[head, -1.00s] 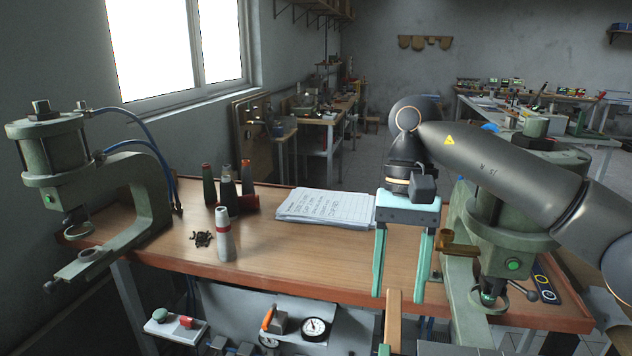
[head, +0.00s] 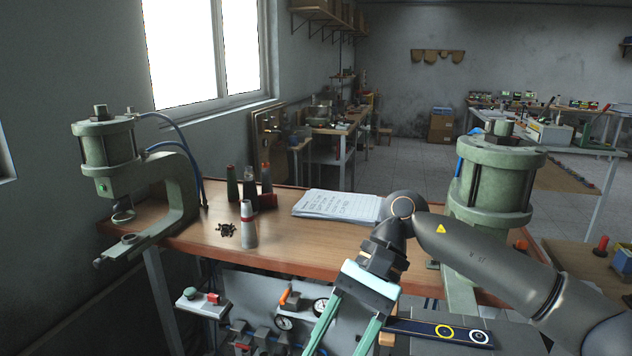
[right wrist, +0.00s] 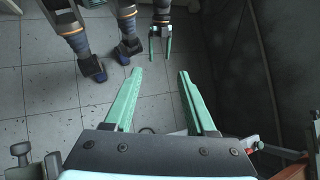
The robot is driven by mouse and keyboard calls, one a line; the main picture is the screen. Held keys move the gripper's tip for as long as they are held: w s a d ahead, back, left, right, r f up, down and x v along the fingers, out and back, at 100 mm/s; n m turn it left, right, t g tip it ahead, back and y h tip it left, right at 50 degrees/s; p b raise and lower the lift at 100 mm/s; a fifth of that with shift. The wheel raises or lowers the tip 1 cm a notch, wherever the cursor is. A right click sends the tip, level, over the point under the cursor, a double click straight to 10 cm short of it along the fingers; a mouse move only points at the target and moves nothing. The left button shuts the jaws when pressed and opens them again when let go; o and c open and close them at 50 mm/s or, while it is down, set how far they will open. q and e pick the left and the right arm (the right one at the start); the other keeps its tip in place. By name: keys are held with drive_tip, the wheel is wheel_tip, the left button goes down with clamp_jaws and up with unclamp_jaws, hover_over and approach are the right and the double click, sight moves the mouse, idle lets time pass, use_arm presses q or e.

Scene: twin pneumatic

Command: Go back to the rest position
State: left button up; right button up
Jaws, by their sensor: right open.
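My right gripper (head: 340,338) is in front of the workbench's front edge in the head view, its teal fingers pointing down and left. It is open and empty. In the right wrist view its two fingers (right wrist: 160,75) stand apart with grey floor tiles between them. Another gripper with teal fingers (right wrist: 160,48), which looks like my left one, hangs small at the top of the right wrist view. Its fingers are apart with nothing seen between them. My left arm does not show in the head view.
The wooden workbench (head: 270,252) carries a green press (head: 105,150) at left, a larger green press (head: 490,190) at right, a notepad (head: 340,205) and several small bottles (head: 248,225). Gauges and valves sit on a panel below. A dark wall (right wrist: 240,60) is at right in the wrist view.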

drive_tip(key=s+a+r+m+g+y, duration=0.2)
drive_tip(key=s+a+m+y, duration=0.2)
drive_tip(key=a+m+y, duration=0.75)
drive_tip(key=w+d+f+n+t+h+p, duration=0.1)
drive_tip(key=w+d+f+n+t+h, duration=0.4)
drive_tip(key=n+t, duration=0.95)
drive_tip(key=w+d+f+n+t+h+p, duration=0.1)
drive_tip(key=w+d+f+n+t, duration=0.55)
drive_tip(key=n, duration=1.35)
drive_tip(key=s+d+f+m+g+h, duration=0.1)
drive_tip(key=s+d+f+m+h, duration=0.2)
drive_tip(key=s+d+f+m, duration=0.2)
drive_tip(key=s+d+f+m+g+h, duration=0.1)
drive_tip(key=s+d+f+m+h, duration=0.2)
drive_tip(key=s+f, duration=0.6)
drive_tip(key=s+d+f+m+g+h, duration=0.2)
drive_tip(key=s+d+f+m, duration=0.4)
drive_tip(key=f, duration=0.5)
drive_tip(key=shift+s+d+f+m+h+p, duration=0.35)
drive_tip(key=shift+s+m+h, duration=0.3)
drive_tip(key=shift+m, duration=0.25)
